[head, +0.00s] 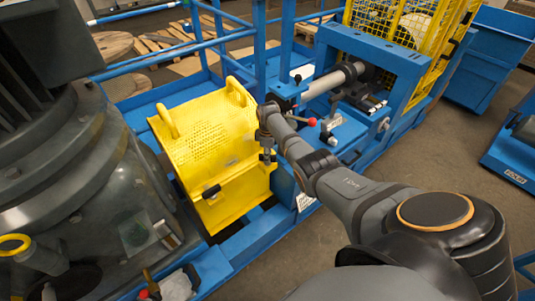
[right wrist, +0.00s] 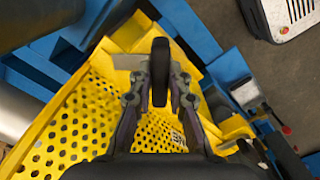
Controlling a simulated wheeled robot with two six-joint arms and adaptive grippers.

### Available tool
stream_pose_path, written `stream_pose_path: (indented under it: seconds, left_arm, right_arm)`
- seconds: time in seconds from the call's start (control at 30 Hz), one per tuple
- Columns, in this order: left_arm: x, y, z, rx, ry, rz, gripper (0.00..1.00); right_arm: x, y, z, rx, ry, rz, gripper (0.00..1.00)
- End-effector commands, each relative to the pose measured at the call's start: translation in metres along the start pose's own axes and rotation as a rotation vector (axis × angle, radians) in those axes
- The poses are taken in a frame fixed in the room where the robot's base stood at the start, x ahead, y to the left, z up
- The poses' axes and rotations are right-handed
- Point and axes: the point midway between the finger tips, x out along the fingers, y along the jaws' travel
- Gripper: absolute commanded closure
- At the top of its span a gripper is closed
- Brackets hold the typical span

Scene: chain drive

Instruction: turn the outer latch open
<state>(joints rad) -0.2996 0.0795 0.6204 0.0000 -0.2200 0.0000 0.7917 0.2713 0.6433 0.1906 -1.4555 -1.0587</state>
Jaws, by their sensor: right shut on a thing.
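The yellow perforated chain guard (head: 205,135) stands on the blue frame, with its two loop handles on top. One black latch (head: 211,191) sits on the guard's front face, with nothing holding it. My right gripper (head: 267,157) is at the guard's right end, pointing down. In the right wrist view my right gripper (right wrist: 160,92) is shut on another black latch (right wrist: 160,70), a dark bar standing lengthwise between the fingertips. The fingers cover part of this latch, and I cannot tell how far it is turned. My left gripper is not in view.
A large grey machine housing (head: 95,190) stands close on the guard's left. The blue frame (head: 235,262) runs along the guard's front. A red-knobbed lever (head: 312,122) stands near my right forearm.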

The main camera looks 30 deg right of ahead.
Motion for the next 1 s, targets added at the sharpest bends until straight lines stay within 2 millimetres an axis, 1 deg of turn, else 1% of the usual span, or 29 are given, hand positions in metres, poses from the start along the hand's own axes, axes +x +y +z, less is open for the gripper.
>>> stream_pose_path:
  seconds: [0.03, 0.2, 0.6, 0.8, 1.0]
  left_arm:
    - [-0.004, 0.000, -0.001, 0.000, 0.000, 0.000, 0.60]
    - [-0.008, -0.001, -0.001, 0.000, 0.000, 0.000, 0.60]
    - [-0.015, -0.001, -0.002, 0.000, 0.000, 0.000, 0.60]
    - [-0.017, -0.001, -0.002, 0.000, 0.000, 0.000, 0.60]
    - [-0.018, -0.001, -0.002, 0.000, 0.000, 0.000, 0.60]
  right_arm:
    - [-0.002, 0.000, 0.000, 0.042, -0.002, -0.002, 1.00]
    - [-0.001, -0.001, 0.001, 0.203, -0.002, -0.002, 1.00]
    - [0.000, -0.001, 0.000, 0.549, -0.001, -0.002, 1.00]
    - [0.000, 0.000, 0.000, 0.669, -0.001, -0.001, 1.00]
    - [0.001, -0.001, 0.000, 0.742, -0.001, -0.001, 1.00]
